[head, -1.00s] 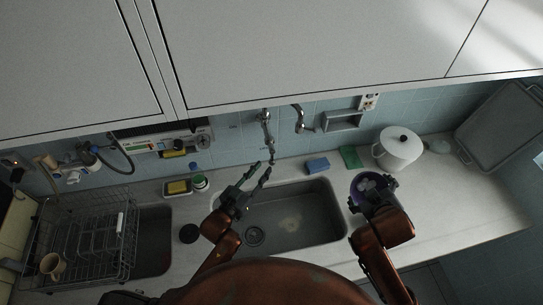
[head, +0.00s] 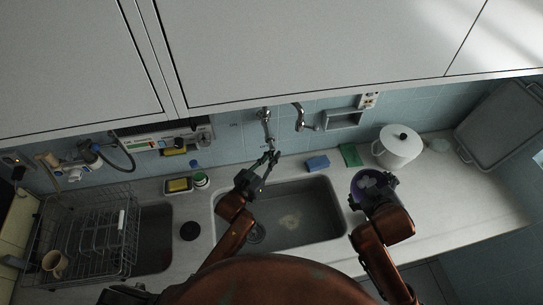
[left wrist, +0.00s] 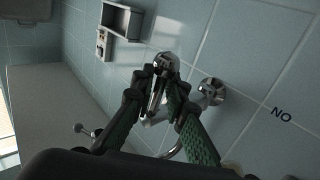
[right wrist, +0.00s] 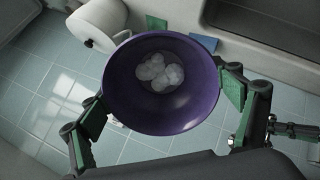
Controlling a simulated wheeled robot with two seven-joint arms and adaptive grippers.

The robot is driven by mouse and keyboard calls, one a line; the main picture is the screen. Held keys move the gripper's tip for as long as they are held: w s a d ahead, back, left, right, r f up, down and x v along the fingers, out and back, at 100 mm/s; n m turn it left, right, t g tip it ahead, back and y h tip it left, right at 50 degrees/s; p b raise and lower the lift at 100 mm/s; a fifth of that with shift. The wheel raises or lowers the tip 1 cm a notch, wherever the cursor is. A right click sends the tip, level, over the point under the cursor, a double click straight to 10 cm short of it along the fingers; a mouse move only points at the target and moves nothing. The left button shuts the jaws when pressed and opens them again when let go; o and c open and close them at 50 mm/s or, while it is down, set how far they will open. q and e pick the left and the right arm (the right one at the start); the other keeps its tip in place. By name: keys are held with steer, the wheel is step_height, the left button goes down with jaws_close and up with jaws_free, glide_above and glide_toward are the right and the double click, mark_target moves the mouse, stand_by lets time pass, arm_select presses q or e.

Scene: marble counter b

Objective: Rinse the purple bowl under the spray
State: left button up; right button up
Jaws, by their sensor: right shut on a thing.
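The purple bowl (head: 356,186) is over the counter just right of the sink (head: 310,222). My right gripper (right wrist: 170,88) is shut on it, with green-padded fingers at both sides of its rim. Several pale round blobs (right wrist: 160,72) show inside the bowl. My left gripper (head: 271,157) is at the faucet (head: 267,128) behind the sink. In the left wrist view its fingertips (left wrist: 158,78) are close together, with a chrome part of the faucet seen between or behind them. I cannot tell whether they touch it.
A second chrome fixture (head: 300,118) is on the wall. A yellow sponge (head: 178,185) and dish rack (head: 95,235) are at the left. The sink is open, with a pale stain (head: 289,221).

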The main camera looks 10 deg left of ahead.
arm_select(q)
jaws_close()
steer(key=shift+f, duration=0.1)
